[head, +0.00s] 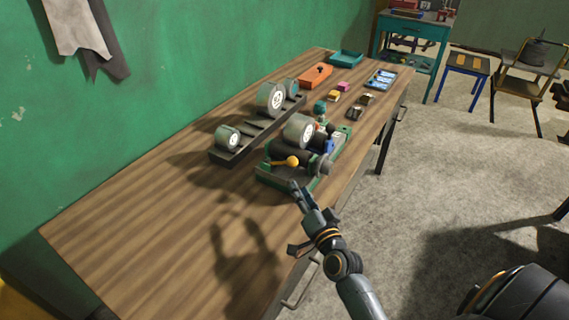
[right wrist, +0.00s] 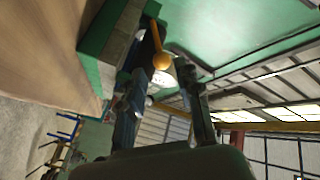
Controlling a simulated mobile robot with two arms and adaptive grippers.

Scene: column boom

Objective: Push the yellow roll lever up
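The yellow roll lever (head: 287,161) ends in a round yellow knob and sits at the front left of a small green-based rolling machine (head: 272,182) on the wooden workbench. My right gripper (head: 302,189) is in front of the machine, close to its near edge. In the right wrist view my right gripper (right wrist: 162,76) has its two fingers apart and empty. The yellow lever knob (right wrist: 162,61) shows just beyond and between the fingertips; I cannot tell whether anything touches it. A smaller yellow spot shows lower between the fingers. My left gripper is not in view.
The workbench (head: 130,225) is bare on the left. A dark rack with grey rolls (head: 227,137) stands behind the machine. An orange box (head: 315,77), a teal tray (head: 345,58) and small blocks lie farther back. A green wall borders the bench.

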